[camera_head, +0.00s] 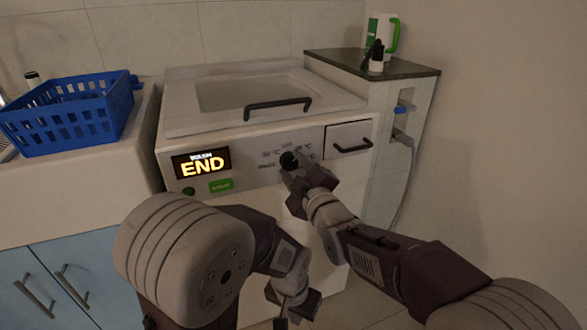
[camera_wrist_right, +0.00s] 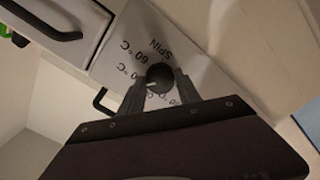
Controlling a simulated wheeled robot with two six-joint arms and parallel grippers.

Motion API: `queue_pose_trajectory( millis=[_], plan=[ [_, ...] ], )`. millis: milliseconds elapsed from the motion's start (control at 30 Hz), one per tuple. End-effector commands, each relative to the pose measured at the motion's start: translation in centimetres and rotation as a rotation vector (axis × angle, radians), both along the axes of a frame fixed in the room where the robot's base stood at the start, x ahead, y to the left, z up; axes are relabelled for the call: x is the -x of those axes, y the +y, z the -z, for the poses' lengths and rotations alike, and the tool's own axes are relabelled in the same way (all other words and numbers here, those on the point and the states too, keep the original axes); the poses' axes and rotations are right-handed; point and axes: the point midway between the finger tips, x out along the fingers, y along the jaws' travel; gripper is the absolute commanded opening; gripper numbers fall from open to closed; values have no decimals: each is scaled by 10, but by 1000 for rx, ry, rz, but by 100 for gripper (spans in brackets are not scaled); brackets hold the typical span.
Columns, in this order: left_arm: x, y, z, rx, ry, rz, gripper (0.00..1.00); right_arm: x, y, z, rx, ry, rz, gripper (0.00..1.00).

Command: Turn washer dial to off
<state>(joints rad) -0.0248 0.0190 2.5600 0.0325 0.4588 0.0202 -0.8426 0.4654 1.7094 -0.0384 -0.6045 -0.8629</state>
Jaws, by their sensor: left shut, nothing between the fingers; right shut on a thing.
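The white washer (camera_head: 245,150) stands in the middle of the head view, its display (camera_head: 201,165) reading "WASH END". The black dial (camera_head: 288,160) is on its front panel, right of the display. My right gripper (camera_head: 292,172) is at the dial. In the right wrist view, the fingers of my right gripper (camera_wrist_right: 160,82) are shut on the round dial (camera_wrist_right: 160,75), one on each side. Printed "SPIN" and temperature marks surround it; some are hidden by the fingers. My left gripper (camera_head: 285,318) is low in front of the washer, apart from it, shut and empty.
A green START button (camera_head: 221,186) sits below the display. A drawer with a black handle (camera_head: 352,147) is right of the dial. The lid has a black handle (camera_head: 277,106). A blue basket (camera_head: 66,115) is on the left counter. A dark-topped cabinet (camera_head: 355,63) stands at right.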

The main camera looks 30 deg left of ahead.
Motion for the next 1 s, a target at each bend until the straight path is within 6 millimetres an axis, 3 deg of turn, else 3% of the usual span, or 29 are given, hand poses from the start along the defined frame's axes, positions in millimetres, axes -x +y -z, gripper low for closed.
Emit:
queue_pose_trajectory(
  millis=[500, 1000],
  plan=[
    [0, 0, 7, 0, 0, 0, 0, -1, 0, 0, 293, -343, 1, 0],
    [0, 0, 10, 0, 0, 0, 0, -1, -1, -1, 430, -502, 1, 0]
  ],
)
